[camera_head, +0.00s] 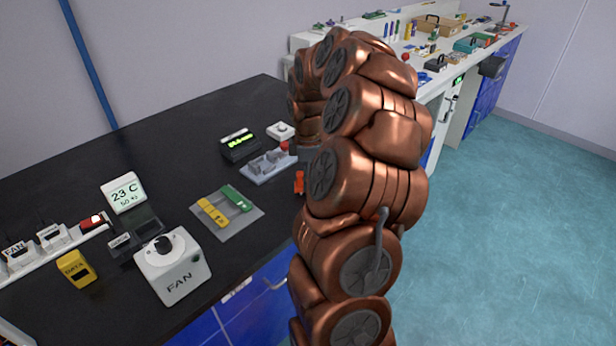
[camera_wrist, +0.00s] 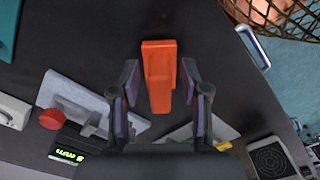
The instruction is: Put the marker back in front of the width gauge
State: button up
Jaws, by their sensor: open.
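The orange marker (camera_head: 299,182) stands on the black bench near its front edge, beside a grey plate with a red knob, which appears to be the width gauge (camera_head: 262,170). In the wrist view the marker (camera_wrist: 160,75) lies between the two fingers of my gripper (camera_wrist: 159,90), with a gap on each side. My gripper is open and holds nothing. The gauge (camera_wrist: 75,95) shows to the left of the fingers there. In the head view my arm hides most of my gripper.
A black display with green digits (camera_head: 239,145) and a white button box (camera_head: 281,131) stand behind the gauge. A grey mat (camera_head: 238,228) with yellow and green pieces and a white FAN box (camera_head: 172,268) are nearer. The bench's left back is clear.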

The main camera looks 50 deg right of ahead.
notch_tip(320, 180, up, 11)
jog(key=shift+r+b, duration=0.15)
jog(key=shift+b, duration=0.2)
jog(key=shift+r, duration=0.5)
jog(key=s+a+m, duration=0.1)
jog(key=s+a, duration=0.1)
jog(key=a, duration=0.9)
jog(key=s+a+m, duration=0.1)
jog(key=s+a, duration=0.2)
jog(key=a, duration=0.7)
jog(key=s+a+f+m+g, duration=0.1)
jog(key=s+a+f+m, duration=0.2)
jog(key=s+a, duration=0.3)
jog(key=s+a+f+m, duration=0.3)
jog(key=s+a, duration=0.3)
jog(key=s, duration=0.6)
jog(key=shift+s+f+m+g, duration=0.2)
jog(key=shift+f+m+g, duration=0.2)
jog(key=shift+f, duration=0.05)
